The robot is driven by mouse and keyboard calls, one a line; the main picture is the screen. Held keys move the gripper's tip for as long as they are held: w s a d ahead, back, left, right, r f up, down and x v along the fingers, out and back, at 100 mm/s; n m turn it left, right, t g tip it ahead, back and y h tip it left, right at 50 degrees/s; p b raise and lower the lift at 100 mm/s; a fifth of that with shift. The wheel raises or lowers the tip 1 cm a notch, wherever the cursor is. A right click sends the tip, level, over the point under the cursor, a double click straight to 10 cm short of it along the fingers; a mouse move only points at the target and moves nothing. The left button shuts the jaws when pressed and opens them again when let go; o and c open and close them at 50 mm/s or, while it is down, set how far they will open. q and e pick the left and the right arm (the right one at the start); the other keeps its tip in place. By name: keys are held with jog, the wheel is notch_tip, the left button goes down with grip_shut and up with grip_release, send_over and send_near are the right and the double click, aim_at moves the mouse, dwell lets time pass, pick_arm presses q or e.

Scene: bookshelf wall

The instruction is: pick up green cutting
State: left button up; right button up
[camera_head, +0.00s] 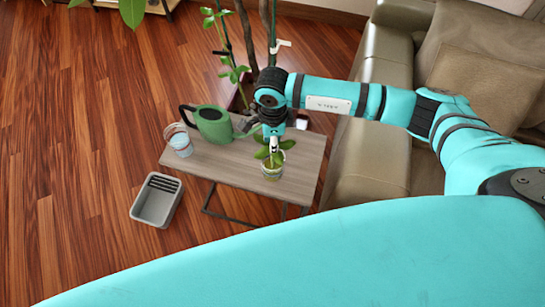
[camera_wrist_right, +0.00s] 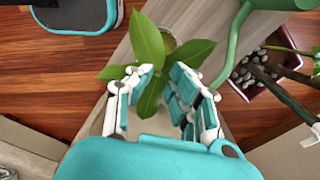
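The green cutting (camera_head: 281,145) has several broad leaves and stands in a small glass jar (camera_head: 271,170) at the right part of the wooden side table (camera_head: 232,163). My right gripper (camera_head: 273,143) is directly above the cutting, pointing down, and partly hides it. In the right wrist view the cutting (camera_wrist_right: 147,42) fans out ahead of my open right gripper (camera_wrist_right: 160,82), with one leaf reaching between the fingers. The stem is hidden under the leaves, and I cannot tell whether the fingers touch a leaf. My left gripper is not in view.
A grey tray (camera_head: 157,200) lies on the wood floor. A beige sofa (camera_head: 375,150) is at the right. A taller plant (camera_head: 233,68) rises behind.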

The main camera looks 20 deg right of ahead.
aim_at(273, 155)
jog(key=shift+f, duration=0.55)
jog(key=shift+s+f, duration=0.15)
jog(key=shift+f, duration=0.25)
notch_tip(273, 155, down, 5)
jog(key=shift+f+p, duration=0.2)
jog(key=shift+p, duration=0.25)
jog(key=shift+c, duration=0.3)
grip_shut()
